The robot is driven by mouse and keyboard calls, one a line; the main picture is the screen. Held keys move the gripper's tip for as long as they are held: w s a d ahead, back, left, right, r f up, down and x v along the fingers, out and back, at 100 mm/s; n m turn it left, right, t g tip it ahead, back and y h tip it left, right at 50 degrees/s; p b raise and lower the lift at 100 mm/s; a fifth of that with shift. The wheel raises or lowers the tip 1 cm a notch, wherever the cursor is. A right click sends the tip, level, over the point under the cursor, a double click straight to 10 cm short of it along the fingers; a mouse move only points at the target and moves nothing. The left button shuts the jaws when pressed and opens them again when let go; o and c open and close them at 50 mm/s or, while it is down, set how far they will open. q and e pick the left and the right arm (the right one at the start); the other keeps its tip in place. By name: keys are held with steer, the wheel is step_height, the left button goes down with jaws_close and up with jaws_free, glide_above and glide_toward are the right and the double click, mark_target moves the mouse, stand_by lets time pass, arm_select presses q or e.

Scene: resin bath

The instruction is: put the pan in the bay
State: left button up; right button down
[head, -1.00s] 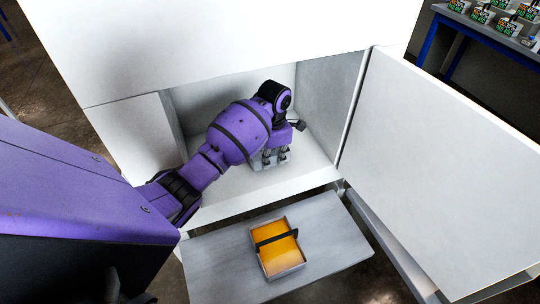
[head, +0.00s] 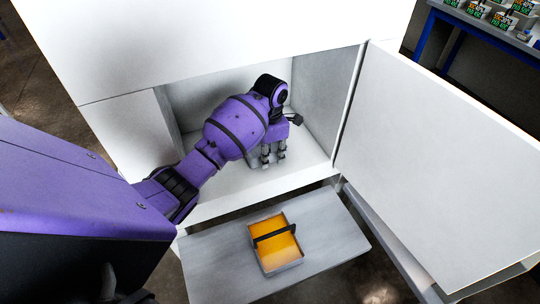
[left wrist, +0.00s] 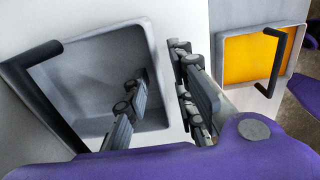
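A grey, empty pan with a black bar handle shows in the left wrist view (left wrist: 90,85). It sits on the floor of the white cabinet's open bay (head: 318,115). In the head view the pan (head: 253,161) is mostly hidden behind my left gripper (head: 270,156). The gripper is inside the bay, pointing down. In the left wrist view its fingers (left wrist: 160,85) stand apart, one over the pan's inside and one outside its near wall, with a visible gap to the wall. My right gripper is not in view.
A second pan with orange contents and a black handle (head: 274,244) rests on a grey shelf (head: 335,240) in front of the bay. The white door (head: 430,160) stands open at the right. A blue-legged table (head: 490,28) with boxes stands at the back right.

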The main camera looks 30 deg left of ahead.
arm_select(q)
step_height(320, 180, up, 7)
stand_by(0.3)
steer(key=shift+s+d+f, duration=0.1)
